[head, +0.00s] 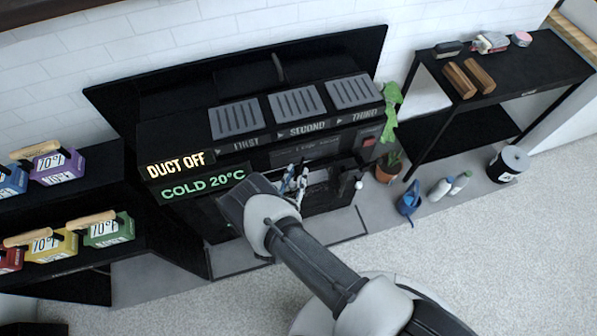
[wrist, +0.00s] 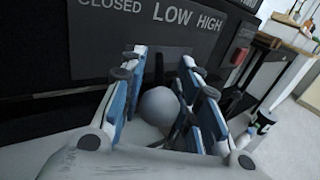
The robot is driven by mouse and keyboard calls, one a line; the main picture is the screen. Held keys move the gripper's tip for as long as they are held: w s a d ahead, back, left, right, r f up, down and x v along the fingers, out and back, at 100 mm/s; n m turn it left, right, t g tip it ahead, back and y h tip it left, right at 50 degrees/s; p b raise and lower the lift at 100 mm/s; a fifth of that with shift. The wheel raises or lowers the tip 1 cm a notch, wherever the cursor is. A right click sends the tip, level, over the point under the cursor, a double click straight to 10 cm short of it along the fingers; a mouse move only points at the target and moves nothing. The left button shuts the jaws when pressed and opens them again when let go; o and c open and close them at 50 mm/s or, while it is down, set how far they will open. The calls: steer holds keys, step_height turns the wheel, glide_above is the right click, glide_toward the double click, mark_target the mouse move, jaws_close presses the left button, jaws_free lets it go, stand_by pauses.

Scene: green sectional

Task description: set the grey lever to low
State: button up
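The grey lever's round knob (wrist: 158,105) shows in the wrist view, between the two fingers of my gripper (wrist: 165,75). The fingers have blue pads and are open, with a visible gap on each side of the knob. Behind it is a dark panel (wrist: 140,38) with the labels CLOSED, LOW and HIGH. The knob appears below the space between CLOSED and LOW; its exact setting is hard to tell. In the head view my gripper (head: 293,183) is at the front of the black unit, and my arm hides part of it.
A pale knob (head: 358,185) sticks out at the unit's right. Displays read DUCT OFF (head: 175,164) and COLD 20°C (head: 203,185). A potted plant (head: 388,168), blue watering can (head: 409,198) and bottles (head: 440,188) stand on the floor to the right. Shelves flank the unit.

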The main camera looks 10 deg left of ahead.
steer(key=shift+w, duration=1.15)
steer(key=shift+c, duration=0.5)
jaws_close()
